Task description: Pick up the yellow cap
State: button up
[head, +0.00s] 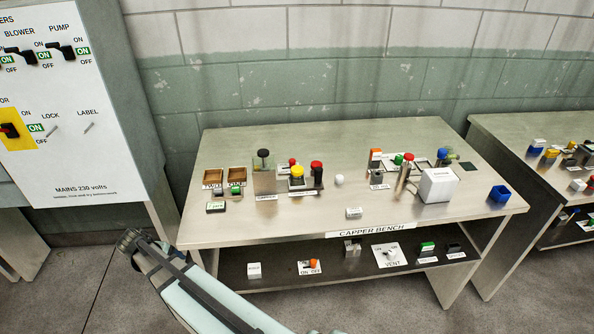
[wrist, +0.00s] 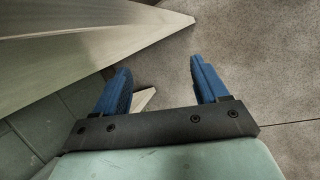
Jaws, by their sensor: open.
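A round yellow cap (head: 298,171) shows in the head view, left of the middle of the capper bench (head: 350,142). It sits on or in a small pale fixture; which of the two I cannot tell. My gripper (wrist: 160,70) shows in the wrist view with its two blue fingers spread apart and nothing between them. It hangs over the concrete floor beside a metal bench edge, away from the cap. The wrist view does not show the cap. In the head view my arm is at the lower left, in front of the bench.
Red-topped items (head: 316,174) stand right beside the cap, with a clear box (head: 264,178) to its left. A lower shelf (head: 335,268) holds switches. A second bench (head: 500,135) stands right.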

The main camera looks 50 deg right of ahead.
jog(key=w+d+r+t+h, duration=0.1)
jog(key=w+d+r, duration=0.2)
jog(key=r, duration=0.4)
jog(key=w+d+r+t+h, duration=0.1)
jog(key=w+d+r, duration=0.25)
jog(key=r, duration=0.45)
jog(key=w+d+r+t+h, duration=0.1)
jog(key=w+d+r, duration=0.2)
jog(key=r, duration=0.4)
jog(key=d+r+h, duration=0.1)
jog(key=d+r, duration=0.8)
jog(key=r, duration=0.5)
jog(key=n+g+y, duration=0.3)
jog(key=n+y, duration=0.2)
jog(key=n, duration=0.3)
send_over(296, 169)
jog(key=a, duration=0.2)
notch_tip(296, 169, down, 8)
jog(key=shift+w+x, duration=0.1)
jog(key=shift+x, duration=1.25)
jog(key=shift+w+x, duration=0.15)
jog(key=shift+x, duration=1.2)
